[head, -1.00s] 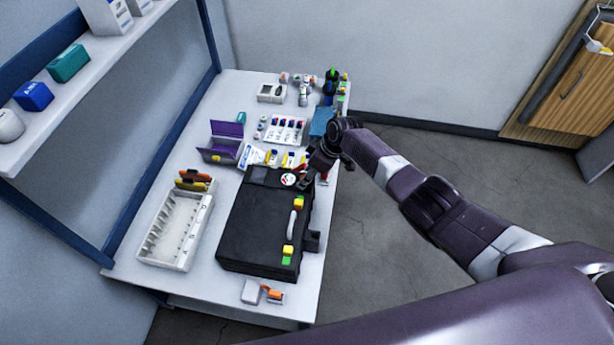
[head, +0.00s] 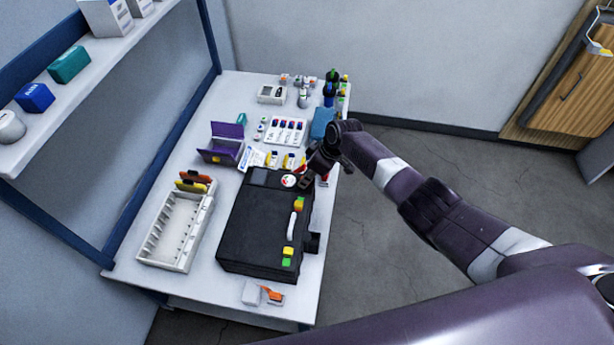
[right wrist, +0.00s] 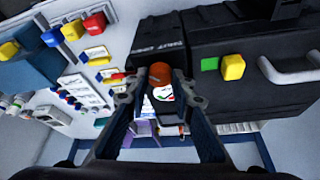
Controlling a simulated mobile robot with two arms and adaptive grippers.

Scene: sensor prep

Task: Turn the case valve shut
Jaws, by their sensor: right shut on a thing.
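The black case (head: 258,225) lies closed on the white table, its handle (head: 292,225) toward the right. My right gripper (head: 308,179) is at the case's far right corner, beside the round white gauge (head: 289,181). In the right wrist view the right gripper (right wrist: 156,84) has its fingers on either side of the orange-brown case valve (right wrist: 160,72) and is shut on it. The gauge (right wrist: 163,93) shows just behind the valve. The fingers hide the valve in the head view. My left gripper is not in view.
A white slotted tray (head: 151,262) stands left of the case. A purple box (head: 226,130), vials and a blue pouch (head: 322,122) lie beyond it. A small white and orange item (head: 252,292) is near the front edge. Free floor lies right of the table.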

